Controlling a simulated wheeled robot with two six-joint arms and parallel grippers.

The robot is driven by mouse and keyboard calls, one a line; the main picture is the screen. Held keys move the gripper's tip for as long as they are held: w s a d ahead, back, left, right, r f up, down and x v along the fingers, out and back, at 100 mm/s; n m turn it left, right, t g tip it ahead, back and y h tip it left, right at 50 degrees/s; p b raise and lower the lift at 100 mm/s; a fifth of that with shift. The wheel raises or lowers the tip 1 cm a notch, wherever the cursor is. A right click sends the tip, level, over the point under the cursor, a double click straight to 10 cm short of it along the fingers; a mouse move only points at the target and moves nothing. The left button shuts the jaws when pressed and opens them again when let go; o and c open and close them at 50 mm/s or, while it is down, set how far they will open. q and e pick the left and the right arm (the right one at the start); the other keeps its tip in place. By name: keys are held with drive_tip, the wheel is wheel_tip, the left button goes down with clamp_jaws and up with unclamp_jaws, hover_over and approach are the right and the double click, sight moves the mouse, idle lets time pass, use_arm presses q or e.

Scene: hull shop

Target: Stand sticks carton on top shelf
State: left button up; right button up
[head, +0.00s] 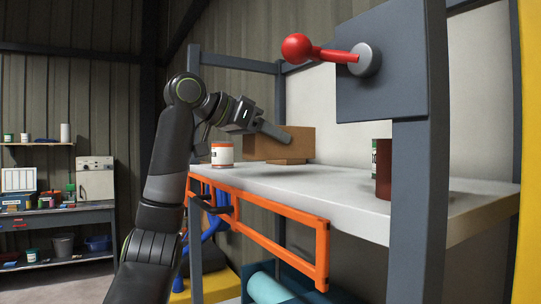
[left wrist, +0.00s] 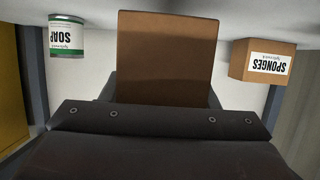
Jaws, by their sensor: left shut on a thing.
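A plain brown carton (left wrist: 165,60) is between the jaws of my left gripper in the left wrist view, which shows the scene upside down. No label shows on its visible face, so I cannot read whether it is the sticks carton. In the head view my left gripper (head: 266,128) is shut on it above the white shelf top (head: 290,183), in front of brown cardboard (head: 297,143). There I cannot separate the held carton from any box behind it. Whether the held carton touches the shelf is unclear. My right gripper is not in view.
A box labelled SPONGES (left wrist: 262,62) and a green-banded SOAP can (left wrist: 67,38) flank the held carton. A white and orange can (head: 222,154) stands at the shelf's left; a dark red can (head: 383,175) is partly behind the grey post (head: 418,200). A red-knobbed lever (head: 297,47) juts out above.

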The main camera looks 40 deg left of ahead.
sight(268, 150)
use_arm(q)
wheel_tip(268, 150, down, 3)
drive_tip(key=shift+s+r+b, duration=0.1)
drive_tip(key=shift+r+b, duration=0.1)
drive_tip(key=shift+b, duration=0.15)
drive_tip(key=shift+s+a+f, duration=0.1)
drive_tip(key=shift+a+f, duration=0.05)
drive_tip(key=shift+f, duration=0.2)
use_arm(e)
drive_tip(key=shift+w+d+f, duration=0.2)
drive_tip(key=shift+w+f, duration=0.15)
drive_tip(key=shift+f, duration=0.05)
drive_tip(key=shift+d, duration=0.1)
use_arm(q)
drive_tip(key=o, duration=1.1)
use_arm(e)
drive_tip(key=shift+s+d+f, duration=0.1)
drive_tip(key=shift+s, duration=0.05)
use_arm(q)
drive_tip(key=shift+r, duration=0.1)
drive_tip(key=b+v, duration=0.1)
drive_tip(key=v, duration=1.1)
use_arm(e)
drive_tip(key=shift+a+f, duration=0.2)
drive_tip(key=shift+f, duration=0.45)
